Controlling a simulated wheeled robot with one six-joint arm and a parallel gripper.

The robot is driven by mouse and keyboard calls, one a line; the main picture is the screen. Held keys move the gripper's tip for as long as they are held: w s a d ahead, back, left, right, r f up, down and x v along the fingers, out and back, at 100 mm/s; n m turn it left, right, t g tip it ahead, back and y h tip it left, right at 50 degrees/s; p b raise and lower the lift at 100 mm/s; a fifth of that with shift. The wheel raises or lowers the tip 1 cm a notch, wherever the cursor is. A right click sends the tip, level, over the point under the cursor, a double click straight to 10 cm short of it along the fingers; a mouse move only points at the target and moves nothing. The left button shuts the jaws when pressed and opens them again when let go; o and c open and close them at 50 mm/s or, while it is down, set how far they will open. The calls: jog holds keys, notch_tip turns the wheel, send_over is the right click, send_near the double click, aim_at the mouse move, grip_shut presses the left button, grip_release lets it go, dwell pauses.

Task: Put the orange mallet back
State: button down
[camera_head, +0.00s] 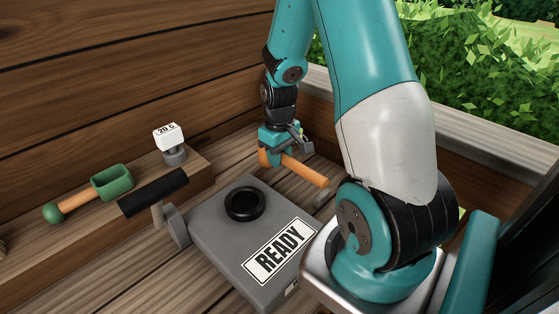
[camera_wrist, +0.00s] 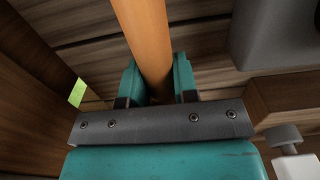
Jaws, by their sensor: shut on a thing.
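The orange mallet (camera_head: 306,171) is in my gripper, with its handle slanting down to the right in the head view. My gripper (camera_head: 285,152) is shut on it, above the plank floor behind the grey box. In the wrist view the orange handle (camera_wrist: 150,45) runs between the two teal fingers of my gripper (camera_wrist: 155,80). An orange part of the mallet also shows at the left side of the gripper. The rest of its head is hidden by the gripper. I cannot tell whether the mallet touches the planks.
A grey box (camera_head: 215,235) with a black ring (camera_head: 245,203) and a READY label stands in front. A black-handled lever (camera_head: 153,193) is at its left. A wooden ledge (camera_head: 90,235) holds a green scoop (camera_head: 112,181) and a white 20 C display (camera_head: 168,136). Wooden walls enclose the back.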

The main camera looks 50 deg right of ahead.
jog(key=shift+f, duration=0.85)
jog(key=shift+f, duration=0.25)
jog(key=c, duration=0.9)
grip_release()
jog(key=r, duration=1.7)
jog(key=shift+s+d+r, duration=0.15)
jog(key=shift+s+r, duration=0.1)
jog(key=shift+r, duration=0.05)
